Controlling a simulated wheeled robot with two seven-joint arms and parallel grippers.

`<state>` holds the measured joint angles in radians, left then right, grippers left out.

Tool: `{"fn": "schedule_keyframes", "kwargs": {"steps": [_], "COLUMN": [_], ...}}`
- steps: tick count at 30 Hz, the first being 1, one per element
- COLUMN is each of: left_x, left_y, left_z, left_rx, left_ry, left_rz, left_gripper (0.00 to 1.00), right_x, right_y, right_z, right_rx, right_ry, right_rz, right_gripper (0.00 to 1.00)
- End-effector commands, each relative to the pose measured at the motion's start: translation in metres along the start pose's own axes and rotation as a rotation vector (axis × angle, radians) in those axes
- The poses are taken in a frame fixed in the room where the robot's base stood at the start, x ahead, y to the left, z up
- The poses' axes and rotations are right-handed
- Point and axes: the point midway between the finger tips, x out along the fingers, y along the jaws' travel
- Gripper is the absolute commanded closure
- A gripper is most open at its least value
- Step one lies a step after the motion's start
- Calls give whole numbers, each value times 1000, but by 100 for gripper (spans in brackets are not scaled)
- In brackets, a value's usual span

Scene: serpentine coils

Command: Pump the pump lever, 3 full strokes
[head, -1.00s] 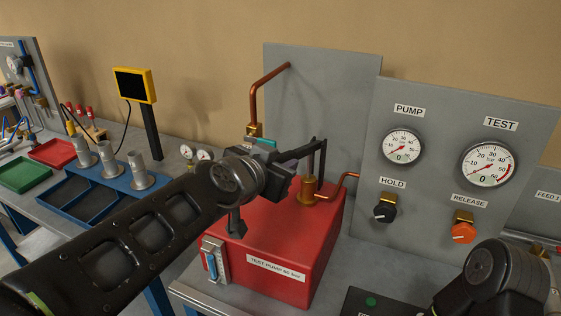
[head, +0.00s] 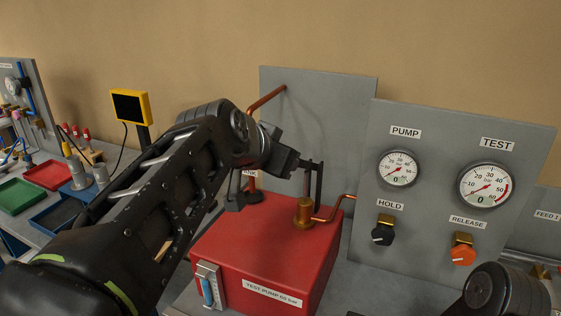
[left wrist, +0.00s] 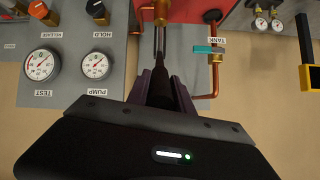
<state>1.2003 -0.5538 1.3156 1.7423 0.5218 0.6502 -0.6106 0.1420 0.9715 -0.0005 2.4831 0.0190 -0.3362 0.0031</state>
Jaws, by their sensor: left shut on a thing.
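The red test pump box (head: 265,245) stands on the bench, with a brass pump cylinder (head: 303,212) on top. A dark upright linkage (head: 319,180) rises beside the cylinder to the pump lever. My left gripper (head: 292,163) is above the box, shut on the dark pump lever, whose held part is mostly hidden in the head view. In the left wrist view, the gripper (left wrist: 162,90) has its two fingers around the lever bar (left wrist: 160,45), which runs toward the red box. My right arm shows at the lower right; its gripper is out of view.
A grey panel right of the box carries the PUMP gauge (head: 397,168), TEST gauge (head: 485,186), black HOLD knob (head: 383,232) and orange RELEASE knob (head: 462,250). Both needles sit low. A teal-handled TANK valve (left wrist: 208,49) and copper pipe lie near the lever.

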Motion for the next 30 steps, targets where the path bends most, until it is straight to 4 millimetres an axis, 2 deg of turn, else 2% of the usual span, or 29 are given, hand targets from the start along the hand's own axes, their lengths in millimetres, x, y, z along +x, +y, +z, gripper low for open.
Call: {"fn": "schedule_keyframes", "kwargs": {"steps": [2,3,10,22,26,30], "left_x": [-2,-3,-2,-8,-22,-44], "left_y": [-1,-1,-1,0,1,2], "left_z": [-7,-7,-5,-4,-3,-3], "left_rx": [-2,-2,-1,2,2,3], "left_ry": [18,19,15,15,17,18], "left_rz": [-3,-3,-3,-2,-1,0], "left_gripper": [100,70,51,51,51,51], "right_x": [-1,-1,0,3,8,16], "right_y": [0,0,0,1,2,4], "right_z": [0,0,0,0,0,-1], "right_rx": [0,0,0,0,-1,-2], "right_ry": [0,0,0,1,3,6], "right_rz": [0,0,0,-1,-2,-4], "right_gripper": [64,64,64,64,64,64]}}
